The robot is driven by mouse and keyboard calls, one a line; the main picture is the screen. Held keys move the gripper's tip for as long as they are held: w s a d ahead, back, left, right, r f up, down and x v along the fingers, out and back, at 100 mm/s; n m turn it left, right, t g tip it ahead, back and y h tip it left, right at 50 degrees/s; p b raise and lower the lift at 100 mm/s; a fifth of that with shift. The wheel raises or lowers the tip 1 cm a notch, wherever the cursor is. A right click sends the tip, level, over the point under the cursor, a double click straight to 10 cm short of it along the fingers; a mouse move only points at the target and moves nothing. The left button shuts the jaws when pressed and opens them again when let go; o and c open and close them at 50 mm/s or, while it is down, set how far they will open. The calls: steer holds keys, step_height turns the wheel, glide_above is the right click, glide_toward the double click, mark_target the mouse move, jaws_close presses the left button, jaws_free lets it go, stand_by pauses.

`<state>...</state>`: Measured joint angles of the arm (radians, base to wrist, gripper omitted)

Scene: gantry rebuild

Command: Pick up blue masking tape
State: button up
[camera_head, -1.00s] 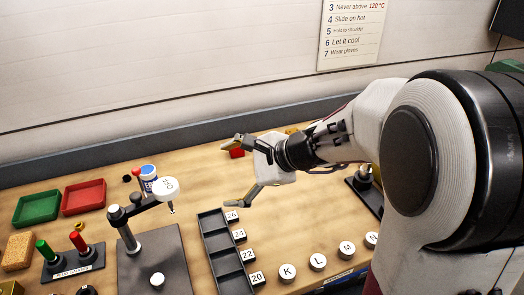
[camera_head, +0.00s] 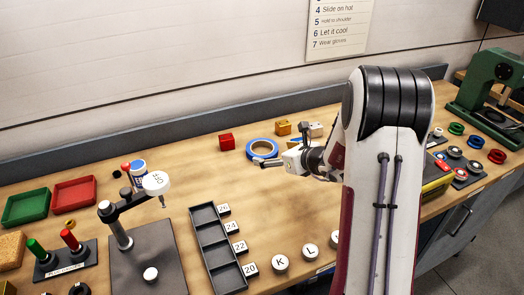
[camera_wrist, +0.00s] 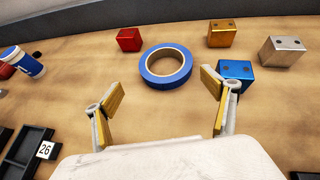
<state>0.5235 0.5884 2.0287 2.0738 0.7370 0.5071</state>
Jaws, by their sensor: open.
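The blue masking tape (camera_head: 262,149) is a blue ring with a tan core, lying flat on the wooden bench in the head view. In the wrist view the tape (camera_wrist: 147,67) lies ahead of my gripper, a little left of the middle between its fingers. My gripper (camera_wrist: 162,97) is open and empty, its two yellow-padded fingertips spread to either side on the near side of the tape. In the head view my gripper (camera_head: 280,160) is just right of the tape, and one finger overlaps the tape's near edge in the picture. I cannot tell whether they touch.
A red block (camera_wrist: 129,39) lies left of the tape. A gold block (camera_wrist: 221,33), a silver block (camera_wrist: 281,50) and a blue block (camera_wrist: 236,73) lie to its right; the blue block is close to the right finger. A dark slotted tray (camera_head: 212,240) stands nearer the front.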

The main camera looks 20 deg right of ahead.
mark_target(258, 142)
steer(key=shift+d+f, duration=0.25)
steer(key=shift+d, duration=0.1)
steer(key=shift+w, duration=0.15)
steer(key=shift+x, duration=1.2)
steer(key=shift+r+x, duration=0.2)
steer(key=shift+x, duration=2.4)
steer(key=shift+w+d, duration=0.15)
steer(key=c, duration=0.9)
